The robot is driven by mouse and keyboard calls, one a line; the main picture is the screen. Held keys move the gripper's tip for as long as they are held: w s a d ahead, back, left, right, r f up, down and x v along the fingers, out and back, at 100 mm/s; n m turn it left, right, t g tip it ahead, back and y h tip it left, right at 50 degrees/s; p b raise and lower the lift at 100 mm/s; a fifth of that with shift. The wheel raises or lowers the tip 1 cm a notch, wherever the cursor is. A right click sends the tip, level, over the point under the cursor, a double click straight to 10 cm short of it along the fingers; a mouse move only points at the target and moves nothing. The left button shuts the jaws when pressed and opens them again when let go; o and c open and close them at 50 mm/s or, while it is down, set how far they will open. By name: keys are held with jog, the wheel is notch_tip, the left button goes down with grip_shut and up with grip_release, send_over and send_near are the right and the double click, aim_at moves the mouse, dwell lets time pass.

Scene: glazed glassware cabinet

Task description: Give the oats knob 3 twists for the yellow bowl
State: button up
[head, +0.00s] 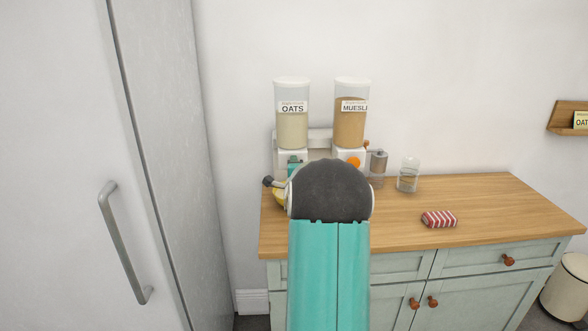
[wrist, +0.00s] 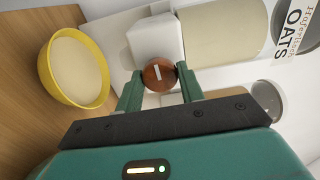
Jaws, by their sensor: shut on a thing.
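The oats dispenser (head: 292,125) stands at the back of the counter, with a clear hopper of pale oats and an OATS label, also in the wrist view (wrist: 293,35). Its round brown knob (wrist: 159,75) carries a short white mark. My gripper (wrist: 159,80) is shut on this knob, one finger on each side. The yellow bowl (wrist: 75,92) stands upright on the counter beside the dispenser. Pale contents fill much of it. In the head view only a sliver of the bowl (head: 279,198) shows beside my arm, which hides the knob.
The muesli dispenser (head: 350,120) stands right of the oats, with an orange round part (head: 354,162) below. A grinder (head: 377,165), a glass jar (head: 408,175) and a red striped packet (head: 439,219) are on the wooden counter (head: 500,205). A tall grey cabinet (head: 90,150) is at left.

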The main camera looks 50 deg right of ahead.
jog(key=shift+f, duration=0.15)
jog(key=o, duration=1)
jog(key=shift+a, duration=0.1)
jog(key=v, duration=1.3)
jog(key=shift+s+a, duration=0.25)
jog(key=shift+s, duration=0.05)
